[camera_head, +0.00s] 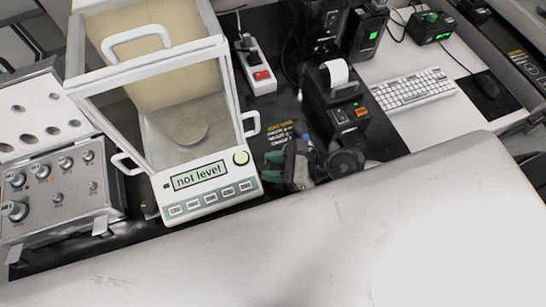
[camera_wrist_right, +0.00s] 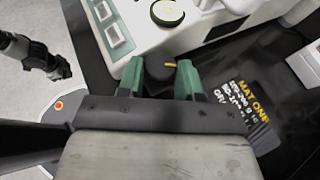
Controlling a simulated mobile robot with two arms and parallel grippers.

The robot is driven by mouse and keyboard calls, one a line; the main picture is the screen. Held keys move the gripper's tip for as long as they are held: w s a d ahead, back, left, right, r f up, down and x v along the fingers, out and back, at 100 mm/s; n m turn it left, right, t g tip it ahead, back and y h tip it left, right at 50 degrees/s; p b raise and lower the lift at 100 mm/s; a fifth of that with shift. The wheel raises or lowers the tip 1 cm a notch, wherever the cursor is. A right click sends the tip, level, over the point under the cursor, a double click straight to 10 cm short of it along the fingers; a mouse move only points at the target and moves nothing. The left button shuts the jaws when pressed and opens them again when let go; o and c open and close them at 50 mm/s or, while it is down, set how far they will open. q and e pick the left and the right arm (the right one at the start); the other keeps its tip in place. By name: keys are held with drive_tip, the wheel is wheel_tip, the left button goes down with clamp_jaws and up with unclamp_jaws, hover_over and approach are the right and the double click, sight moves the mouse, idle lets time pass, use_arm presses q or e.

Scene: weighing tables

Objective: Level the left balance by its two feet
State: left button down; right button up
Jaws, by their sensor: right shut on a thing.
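The left balance (camera_head: 205,199) is a white weighing balance with a glass draft shield, and its display (camera_head: 199,175) reads "not level". Its round bubble level (camera_head: 241,157) is right of the display; the bubble is too small to read. In the right wrist view, my right gripper (camera_wrist_right: 160,80) is shut on a dark foot knob (camera_wrist_right: 159,68) with a yellow mark, at the balance's front right corner. In the head view my right gripper (camera_head: 273,162) hides that knob. The other foot (camera_head: 149,209) shows small at the front left corner. A dark jointed part, seemingly my left gripper (camera_wrist_right: 58,68), shows unclearly.
A grey box with knobs (camera_head: 57,190) stands close left of the balance. A power strip (camera_head: 256,68) lies behind to the right. A black printer (camera_head: 338,105) stands right of my right gripper, with a keyboard (camera_head: 412,88) beyond. A black mat (camera_wrist_right: 285,95) lies beside the balance.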

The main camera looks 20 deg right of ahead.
drive_tip(key=shift+m+t, duration=0.3)
drive_tip(key=shift+t, duration=0.1)
drive_tip(key=o, duration=0.9)
